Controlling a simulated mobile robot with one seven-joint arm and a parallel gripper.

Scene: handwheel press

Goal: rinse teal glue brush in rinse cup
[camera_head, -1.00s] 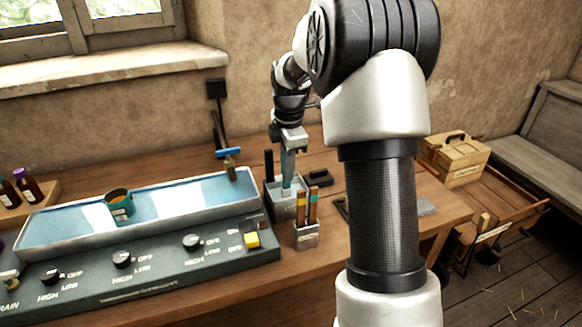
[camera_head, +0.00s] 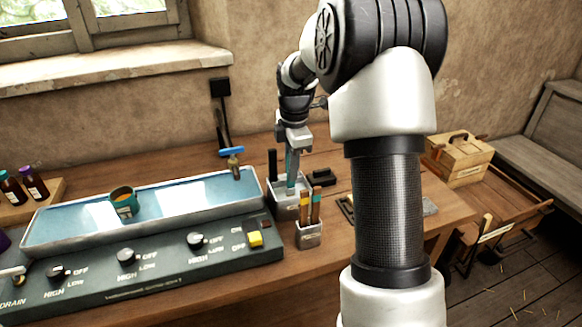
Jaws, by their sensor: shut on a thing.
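The teal glue brush (camera_head: 290,168) stands upright as a narrow teal strip between the fingers of my gripper (camera_head: 292,168), which is shut on it. Its lower end is at or inside a pale square holder (camera_head: 287,203) with a label, right of the water trough; the bristles are hidden. A teal round cup (camera_head: 123,208) with a brown inside and a pale label sits in the trough at left. Its label is too small to read, so I cannot tell if it is the rinse cup.
The trough (camera_head: 60,239) has a blue-handled tap (camera_head: 232,158) at its right end and a knob panel (camera_head: 150,278) in front. A small holder with several brushes (camera_head: 309,236) stands close before the square holder. A dark block (camera_head: 322,177) lies to the right.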

